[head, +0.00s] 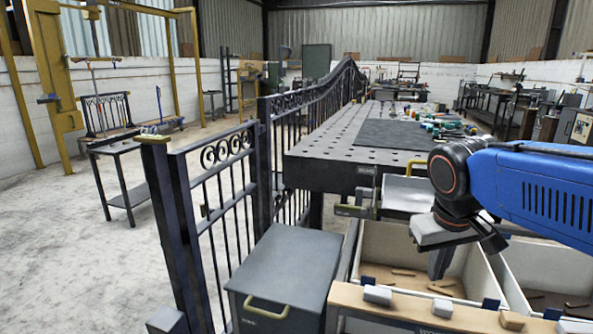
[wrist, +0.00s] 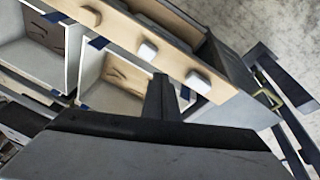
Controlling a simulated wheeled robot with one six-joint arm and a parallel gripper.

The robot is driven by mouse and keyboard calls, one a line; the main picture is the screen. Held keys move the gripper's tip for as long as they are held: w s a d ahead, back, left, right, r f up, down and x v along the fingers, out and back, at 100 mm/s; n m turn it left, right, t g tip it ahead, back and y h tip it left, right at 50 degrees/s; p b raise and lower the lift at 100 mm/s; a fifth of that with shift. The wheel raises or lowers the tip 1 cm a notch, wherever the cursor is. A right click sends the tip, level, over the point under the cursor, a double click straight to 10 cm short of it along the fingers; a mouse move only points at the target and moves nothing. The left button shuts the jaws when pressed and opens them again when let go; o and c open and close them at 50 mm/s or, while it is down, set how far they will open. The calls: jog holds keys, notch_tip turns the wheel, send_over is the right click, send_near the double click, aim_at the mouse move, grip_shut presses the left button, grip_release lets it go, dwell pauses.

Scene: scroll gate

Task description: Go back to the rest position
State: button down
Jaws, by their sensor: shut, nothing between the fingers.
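My gripper (head: 440,264) points down over the open bins at the lower right of the head view. It is shut and empty. In the wrist view its closed fingers (wrist: 161,95) stand up at the middle, in front of an open bin (wrist: 98,72) and a wooden rail (wrist: 125,30). The gripper looks apart from the rail and the bin walls, though its exact height above the bin is hard to tell.
A black iron gate (head: 225,150) stands left of a perforated steel table (head: 320,150). A grey box (head: 283,265) with a yellow handle sits in front of the gate. The wooden rail (head: 405,306) carries white blocks. The floor at left (head: 70,270) is clear.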

jog(key=s+f+t+y, duration=0.1)
jog(key=s+f, duration=0.8)
jog(key=s, duration=0.1)
jog(key=shift+s+d+m+t+y, duration=0.25)
jog(key=shift+s+m+t+y, duration=0.05)
jog(key=shift+s+m+t, duration=0.1)
